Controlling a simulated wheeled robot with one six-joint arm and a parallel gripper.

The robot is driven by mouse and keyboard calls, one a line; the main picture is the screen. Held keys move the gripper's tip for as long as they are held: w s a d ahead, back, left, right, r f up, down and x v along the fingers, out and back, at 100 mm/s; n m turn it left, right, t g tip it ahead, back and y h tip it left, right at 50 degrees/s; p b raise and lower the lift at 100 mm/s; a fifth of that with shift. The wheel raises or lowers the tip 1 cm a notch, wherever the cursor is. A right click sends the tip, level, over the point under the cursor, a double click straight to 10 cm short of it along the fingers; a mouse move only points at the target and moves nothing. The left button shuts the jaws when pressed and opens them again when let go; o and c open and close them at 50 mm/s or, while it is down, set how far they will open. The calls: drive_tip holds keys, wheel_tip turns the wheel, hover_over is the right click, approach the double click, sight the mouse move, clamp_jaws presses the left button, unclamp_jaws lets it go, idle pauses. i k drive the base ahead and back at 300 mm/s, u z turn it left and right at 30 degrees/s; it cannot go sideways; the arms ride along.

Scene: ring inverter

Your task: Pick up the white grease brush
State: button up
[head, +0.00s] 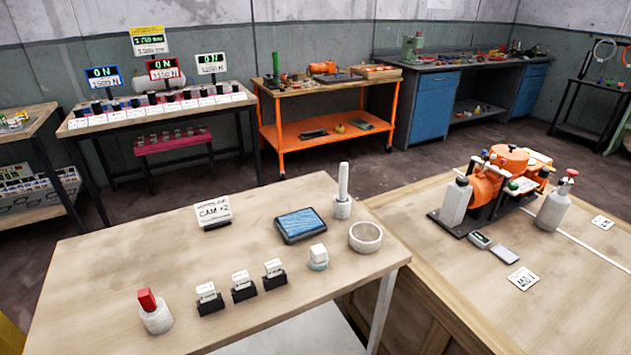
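A tall white upright stick (343,180), which looks like the white grease brush, stands in a short white round holder (342,208) at the back right of the near wooden table (120,270). Its lower end is hidden in the holder. My gripper is not in this view.
Several black stands with white blocks (243,286), a red-topped white pot (156,315) and a "CAM" sign (213,211) share the table. An orange machine (487,185) stands on the right-hand table.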

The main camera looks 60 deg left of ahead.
sight(344, 166)
drive_tip(key=u, duration=0.95)
drive_tip(key=i, duration=0.95)
drive_tip(key=u, duration=1.1)
